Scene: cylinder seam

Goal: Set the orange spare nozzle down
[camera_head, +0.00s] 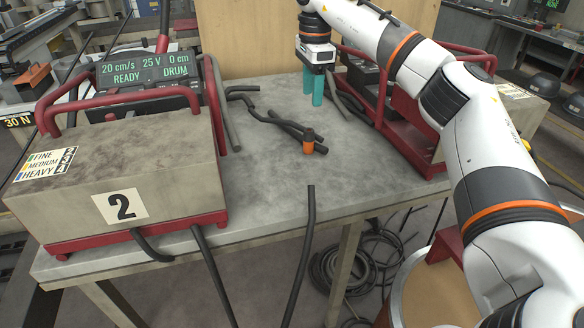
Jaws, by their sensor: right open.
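My right gripper (313,97), with two teal fingers, is open and empty. It points down over the back of the table, behind the nozzle in the picture and apart from it. My left gripper is not in view.
A grey-and-red box marked 2 (122,207) fills the table's left side, with a lit display (145,72) behind it. A red-framed unit (425,150) stands at the right. Black hoses lie mid-table and one hangs over the front edge. The table's front middle is mostly bare.

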